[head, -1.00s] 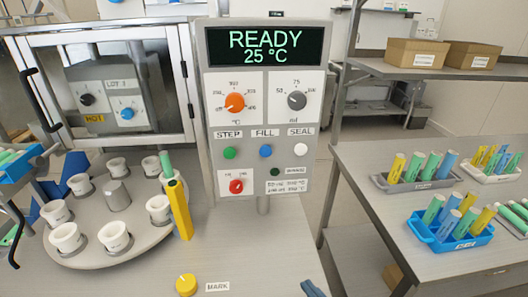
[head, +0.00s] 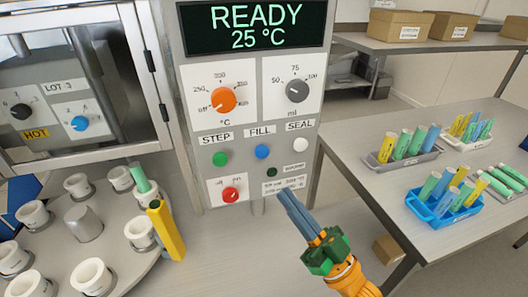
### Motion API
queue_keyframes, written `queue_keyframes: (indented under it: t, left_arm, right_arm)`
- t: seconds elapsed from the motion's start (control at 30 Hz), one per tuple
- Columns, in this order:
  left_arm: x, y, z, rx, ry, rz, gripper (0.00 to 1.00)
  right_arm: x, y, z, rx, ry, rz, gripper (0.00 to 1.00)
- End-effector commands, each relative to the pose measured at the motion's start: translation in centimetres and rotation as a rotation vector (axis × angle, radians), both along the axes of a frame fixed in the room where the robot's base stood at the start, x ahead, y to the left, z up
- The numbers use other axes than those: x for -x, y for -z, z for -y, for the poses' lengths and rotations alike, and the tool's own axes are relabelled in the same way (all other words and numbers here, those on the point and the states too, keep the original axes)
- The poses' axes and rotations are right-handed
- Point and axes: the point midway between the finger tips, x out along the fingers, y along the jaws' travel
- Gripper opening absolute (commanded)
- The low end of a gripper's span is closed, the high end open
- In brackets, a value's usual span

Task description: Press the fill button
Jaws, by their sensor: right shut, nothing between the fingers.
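The blue FILL button (head: 262,151) sits on the front of the grey control panel (head: 250,112), below its FILL label. The green STEP button (head: 220,159) is to its left and the white SEAL button (head: 300,144) to its right. The display (head: 255,27) reads READY, 25 °C. My right gripper (head: 284,192) shows its blue fingers together, with nothing between them. It points up toward the panel's lower edge, below and right of the FILL button and apart from it in the picture. My left gripper is out of view.
A round carousel (head: 120,262) with white cups stands at the left, beside a yellow upright piece (head: 166,230). A red knob (head: 231,194) is low on the panel. A table at the right holds a blue rack (head: 444,212) of tubes. The counter below the panel is mostly clear.

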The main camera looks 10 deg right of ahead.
Motion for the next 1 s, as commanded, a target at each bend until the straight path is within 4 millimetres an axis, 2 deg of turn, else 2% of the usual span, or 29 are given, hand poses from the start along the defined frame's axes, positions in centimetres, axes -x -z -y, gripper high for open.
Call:
queue_keyframes:
  t: [0.17, 0.6, 0.8, 1.0]
  left_arm:
    - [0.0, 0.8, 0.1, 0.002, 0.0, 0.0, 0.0]
    - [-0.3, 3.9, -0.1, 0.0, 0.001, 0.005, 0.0]
    - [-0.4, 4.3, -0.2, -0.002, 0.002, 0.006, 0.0]
    - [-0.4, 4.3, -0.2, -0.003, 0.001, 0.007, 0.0]
  right_arm:
    - [-1.3, 0.3, -0.1, 0.0, 0.001, 0.002, 0.0]
    - [-7.4, 0.3, -0.3, 0.001, 0.0, 0.003, 0.0]
    - [-8.7, 0.1, -0.3, -0.001, 0.001, 0.0, 0.0]
    - [-8.8, -0.1, -0.3, 0.0, 0.001, -0.001, 0.0]
